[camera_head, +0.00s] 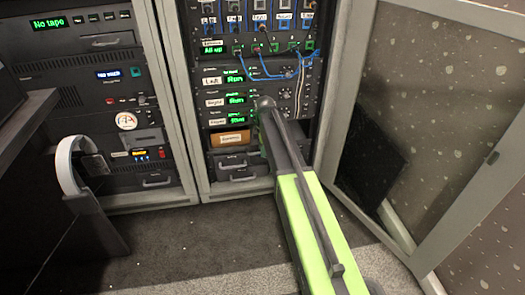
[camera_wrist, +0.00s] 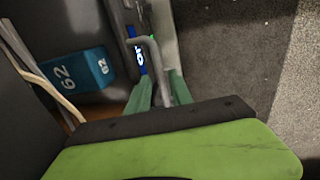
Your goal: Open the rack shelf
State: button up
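The middle rack (camera_head: 195,152) stands open-fronted, with lit modules above and low drawers with bar handles (camera_head: 236,178) near the floor. My gripper (camera_wrist: 164,88) is low at this rack; in the head view my arm hides it. In the wrist view its two green fingers lie on either side of a bent grey handle (camera_wrist: 155,60). I cannot tell whether they press on it. The front that the handle belongs to shows edge-on, with a small blue lit display beside it. Left of it, a blue box marked 62 (camera_wrist: 75,78) lies in a dark space.
A glass rack door (camera_head: 440,110) stands wide open at the right. A second rack (camera_head: 85,70) stands at the left, with headphones (camera_head: 72,165) on a dark stand before it. Dark carpet (camera_head: 200,245) in front is clear. Pale cables (camera_wrist: 40,75) lie left in the wrist view.

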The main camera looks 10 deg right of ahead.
grip_shut()
dwell(1.1)
jog(key=shift+a, duration=0.1)
